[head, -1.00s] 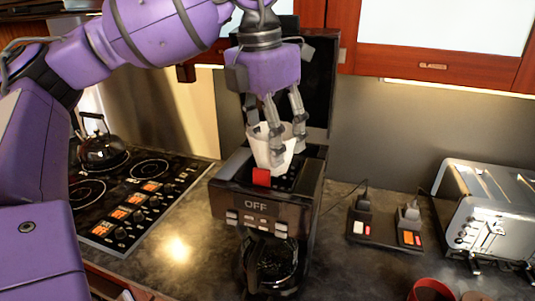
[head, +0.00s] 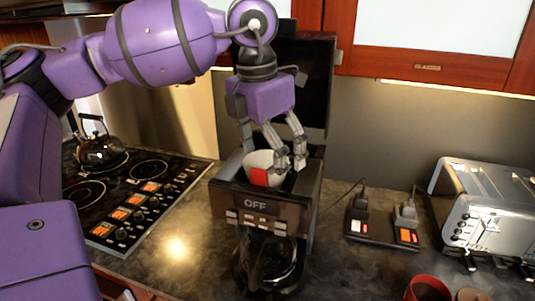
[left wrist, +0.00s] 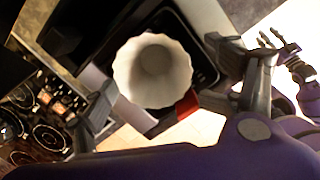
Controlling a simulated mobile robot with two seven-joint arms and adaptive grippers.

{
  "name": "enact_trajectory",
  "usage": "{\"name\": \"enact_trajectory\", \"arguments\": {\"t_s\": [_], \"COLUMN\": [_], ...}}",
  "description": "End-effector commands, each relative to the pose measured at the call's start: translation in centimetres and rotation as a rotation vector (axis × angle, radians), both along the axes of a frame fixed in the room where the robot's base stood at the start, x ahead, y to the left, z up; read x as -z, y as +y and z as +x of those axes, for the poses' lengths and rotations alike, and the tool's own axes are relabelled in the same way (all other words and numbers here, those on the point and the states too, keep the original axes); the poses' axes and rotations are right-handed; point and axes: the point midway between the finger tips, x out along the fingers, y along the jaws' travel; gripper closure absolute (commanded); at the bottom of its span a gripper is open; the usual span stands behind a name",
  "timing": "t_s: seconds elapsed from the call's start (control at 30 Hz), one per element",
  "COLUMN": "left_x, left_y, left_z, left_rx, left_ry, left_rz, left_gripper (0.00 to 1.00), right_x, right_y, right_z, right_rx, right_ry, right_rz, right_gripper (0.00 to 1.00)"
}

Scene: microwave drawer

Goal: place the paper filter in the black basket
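The white paper filter (head: 259,160) sits low in the open top of the coffee maker, in the black basket (left wrist: 202,68), behind a red tab (head: 260,177). In the left wrist view the filter (left wrist: 152,70) shows from above as a fluted, empty cup, upright. My left gripper (head: 289,167) is over the right side of the filter. Its fingers stand apart on either side of the filter in the left wrist view, with gaps visible, so it looks open. Most of the basket is hidden by the filter. My right gripper (left wrist: 277,40) shows small in the left wrist view, fingers spread.
The coffee maker (head: 255,205) has its lid raised behind my gripper and a glass carafe (head: 270,262) below. A stove with a kettle (head: 100,150) is at left. A power strip (head: 380,230), a toaster (head: 480,215) and a red cup (head: 428,289) are at right.

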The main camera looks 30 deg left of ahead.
Motion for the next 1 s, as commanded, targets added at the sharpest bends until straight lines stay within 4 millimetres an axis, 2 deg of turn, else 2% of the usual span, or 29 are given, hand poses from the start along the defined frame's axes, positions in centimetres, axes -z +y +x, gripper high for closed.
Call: {"name": "enact_trajectory", "arguments": {"t_s": [0.23,0.37,0.8,1.0], "left_x": [0.0,-1.0,-9.7,-11.7], "left_y": [0.1,0.1,0.1,0.2], "left_z": [-0.1,-0.2,-1.3,-1.6], "left_rx": [0.002,0.001,0.003,0.002], "left_ry": [0.004,0.001,-0.003,-0.001], "left_rz": [0.004,0.003,-0.003,-0.002], "left_gripper": [0.23,0.23,0.23,0.23], "right_x": [-0.1,-0.1,-0.2,-0.2], "right_y": [-0.1,-0.2,-0.3,-0.2], "right_z": [0.0,0.1,0.1,0.1], "right_rx": [0.001,0.002,0.003,0.004], "right_ry": [-0.002,-0.003,-0.004,-0.004], "right_rz": [-0.001,-0.002,-0.003,-0.002], "right_gripper": [0.60,0.60,0.60,0.60]}}
